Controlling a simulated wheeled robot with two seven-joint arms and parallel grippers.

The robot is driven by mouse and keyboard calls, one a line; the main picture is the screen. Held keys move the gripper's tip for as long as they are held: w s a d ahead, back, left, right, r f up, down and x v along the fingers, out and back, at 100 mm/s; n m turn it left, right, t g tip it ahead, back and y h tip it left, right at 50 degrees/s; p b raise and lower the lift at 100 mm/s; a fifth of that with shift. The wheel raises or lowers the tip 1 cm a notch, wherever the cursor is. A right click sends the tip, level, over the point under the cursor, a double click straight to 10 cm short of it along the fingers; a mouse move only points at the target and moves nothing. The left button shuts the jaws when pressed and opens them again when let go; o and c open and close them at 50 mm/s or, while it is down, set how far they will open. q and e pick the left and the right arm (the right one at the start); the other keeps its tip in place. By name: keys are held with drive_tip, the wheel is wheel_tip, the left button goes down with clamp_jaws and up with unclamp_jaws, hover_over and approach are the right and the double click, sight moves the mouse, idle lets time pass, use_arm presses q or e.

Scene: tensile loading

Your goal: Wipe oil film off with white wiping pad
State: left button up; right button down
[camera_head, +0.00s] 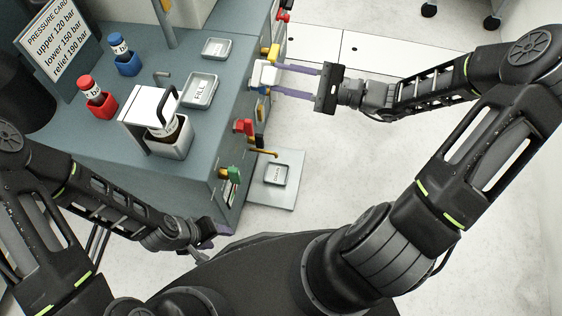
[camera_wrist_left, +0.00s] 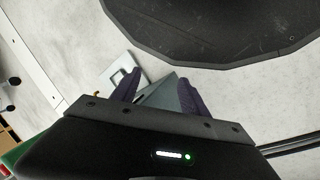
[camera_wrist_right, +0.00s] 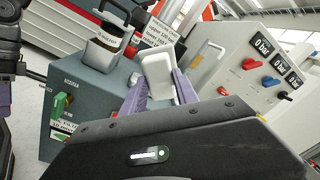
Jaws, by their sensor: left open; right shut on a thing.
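The white wiping pad (camera_head: 263,76) is at the front edge of the teal bench, between the purple fingertips of my right gripper (camera_head: 276,79). Whether the pad touches a surface is unclear. My left gripper (camera_head: 213,239) is low at the bench's near corner, empty; in the left wrist view its fingers (camera_wrist_left: 158,88) are apart over the floor. I cannot make out the oil film.
The teal bench (camera_head: 80,165) bears a white container with a black handle (camera_head: 150,112), red (camera_head: 95,95) and blue (camera_head: 123,55) bottles, a FILL tray (camera_head: 200,91) and a pressure card (camera_head: 59,36). Coloured valve handles (camera_head: 243,127) jut from its front. A floor plate (camera_head: 283,190) lies below.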

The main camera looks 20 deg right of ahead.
use_arm(q)
drive_tip(key=o, duration=0.6)
wheel_tip(320, 180, down, 9)
drive_tip(key=w+b, duration=0.1)
drive_tip(key=b, duration=0.7)
drive_tip(key=shift+w+a+f, duration=0.15)
drive_tip(key=shift+a, duration=0.25)
drive_tip(key=shift+o, duration=0.6)
wheel_tip(320, 180, down, 6)
drive_tip(key=w+b, duration=0.1)
drive_tip(key=b, duration=0.5)
drive_tip(key=shift+a+f+t, duration=0.15)
drive_tip(key=shift+a+t, duration=0.15)
drive_tip(key=shift+a, duration=0.1)
drive_tip(key=shift+w, duration=0.15)
use_arm(e)
drive_tip(key=s+a+f, duration=0.1)
drive_tip(key=s+f, duration=0.1)
drive_tip(key=f, duration=1.2)
drive_tip(key=s+a+f+n+g, duration=0.1)
drive_tip(key=s+a+f, duration=0.1)
drive_tip(key=f, duration=1.3)
drive_tip(key=shift+s+f+g, duration=0.25)
drive_tip(key=shift+s+g, duration=0.05)
drive_tip(key=shift+s, duration=0.55)
